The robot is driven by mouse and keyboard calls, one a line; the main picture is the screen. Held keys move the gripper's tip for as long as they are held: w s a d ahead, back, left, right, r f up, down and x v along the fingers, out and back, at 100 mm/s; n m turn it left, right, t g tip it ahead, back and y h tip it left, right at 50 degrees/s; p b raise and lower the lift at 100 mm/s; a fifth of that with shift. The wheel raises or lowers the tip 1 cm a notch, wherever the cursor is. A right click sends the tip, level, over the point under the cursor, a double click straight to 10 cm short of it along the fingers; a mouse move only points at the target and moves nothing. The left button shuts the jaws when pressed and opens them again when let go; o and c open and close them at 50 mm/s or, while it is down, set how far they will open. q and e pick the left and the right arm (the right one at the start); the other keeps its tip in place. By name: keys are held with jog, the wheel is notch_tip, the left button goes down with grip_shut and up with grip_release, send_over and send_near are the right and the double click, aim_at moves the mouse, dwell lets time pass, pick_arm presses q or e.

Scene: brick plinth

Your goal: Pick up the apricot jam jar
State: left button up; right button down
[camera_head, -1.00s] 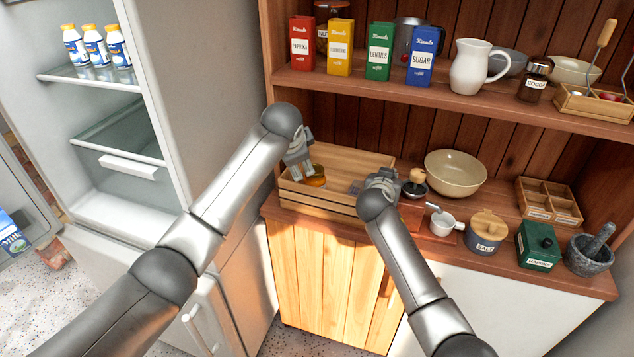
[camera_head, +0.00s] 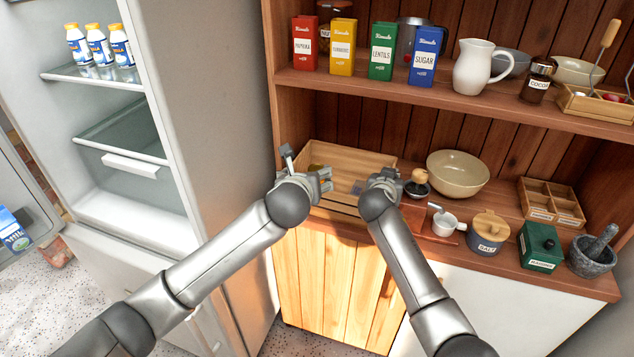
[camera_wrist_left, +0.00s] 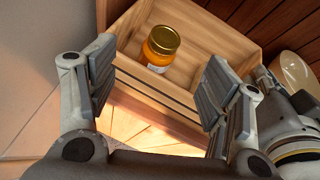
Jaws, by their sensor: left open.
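The apricot jam jar (camera_wrist_left: 160,47) is a small glass jar of orange jam with a gold lid and a pale label. In the left wrist view it stands inside the wooden crate (camera_wrist_left: 185,93). In the head view the crate (camera_head: 352,158) sits on the counter, and the jar is mostly hidden behind my left gripper (camera_head: 322,180). In the left wrist view my left gripper (camera_wrist_left: 155,85) is open and empty, its fingers apart on either side of the jar's line, short of the jar. My right gripper (camera_head: 385,180) is by the crate's right end; its fingers are unclear.
A beige bowl (camera_head: 458,174), a white cup (camera_head: 444,223), a salt pot (camera_head: 488,232) and a green box (camera_head: 540,246) stand right of the crate. The shelf (camera_head: 450,98) with several packets hangs above. The fridge side (camera_head: 205,80) is close on the left.

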pick_arm(q)
jog(key=shift+w+d+f+m, duration=0.15)
jog(key=shift+w+f+m, duration=0.3)
jog(key=shift+w, duration=0.35)
jog(key=shift+w+d+f+m, duration=0.2)
jog(key=shift+w+f, duration=0.3)
jog(key=shift+w, duration=0.3)
jog(key=shift+w+d+f+m, duration=0.15)
jog(key=shift+w+f+m, duration=0.3)
jog(key=shift+w, duration=0.35)
jog(key=shift+f+x, duration=0.2)
jog(key=shift+x, duration=2.55)
jog(key=shift+s, duration=0.15)
jog(key=shift+d, duration=0.1)
grip_shut()
